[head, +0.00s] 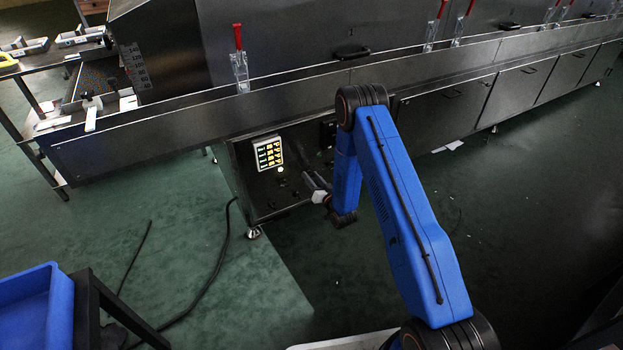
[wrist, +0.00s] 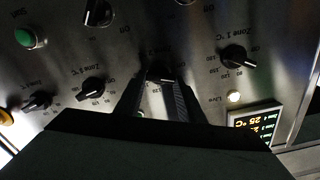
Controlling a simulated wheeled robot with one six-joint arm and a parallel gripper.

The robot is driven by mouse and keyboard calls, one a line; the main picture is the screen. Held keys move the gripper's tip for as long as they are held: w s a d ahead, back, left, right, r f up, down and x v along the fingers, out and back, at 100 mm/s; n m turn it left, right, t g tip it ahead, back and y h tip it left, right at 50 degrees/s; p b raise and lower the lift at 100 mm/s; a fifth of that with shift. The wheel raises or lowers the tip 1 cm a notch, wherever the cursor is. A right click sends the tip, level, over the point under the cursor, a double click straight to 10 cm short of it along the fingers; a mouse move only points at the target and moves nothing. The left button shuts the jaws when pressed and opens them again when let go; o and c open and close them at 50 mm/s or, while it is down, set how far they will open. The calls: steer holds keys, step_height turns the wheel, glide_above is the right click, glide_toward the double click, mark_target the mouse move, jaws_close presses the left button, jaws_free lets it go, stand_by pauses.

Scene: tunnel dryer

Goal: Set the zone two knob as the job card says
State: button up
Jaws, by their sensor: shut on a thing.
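My gripper (wrist: 160,84) is at the dark control panel (wrist: 205,30), its two fingers closed on a black knob (wrist: 163,72) between the knob marked Zone 1 (wrist: 237,57) and another zone knob (wrist: 92,88). By its place in the row, the held knob is the zone two knob. Its label and pointer are mostly hidden by the fingers, so its setting cannot be read. In the head view my gripper (head: 317,187) reaches the panel below the lit display (head: 268,153). I cannot make out a job card in either view.
The wrist view also shows a lit temperature display (wrist: 256,122), a small lit lamp (wrist: 234,97), a green start button (wrist: 30,38) and a further knob (wrist: 38,100). The long dryer (head: 450,105) runs behind. A blue crate (head: 28,315) is at lower left; a cable (head: 215,270) lies on the floor.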

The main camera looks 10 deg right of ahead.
steer(key=m, duration=0.4)
steer(key=shift+d+m, duration=0.15)
steer(key=shift+m, duration=0.15)
steer(key=m, duration=0.4)
steer(key=shift+d+f+m, duration=0.1)
steer(key=shift+f+m, duration=0.05)
steer(key=shift+m, duration=0.15)
steer(key=m, duration=0.4)
steer(key=shift+w+f+m, duration=0.1)
steer(key=shift+m, duration=0.2)
steer(key=shift+f+m, duration=0.1)
steer(key=shift+m, duration=1.7)
steer(key=o, duration=1)
steer(key=shift+d, duration=0.1)
steer(key=shift+o, duration=0.2)
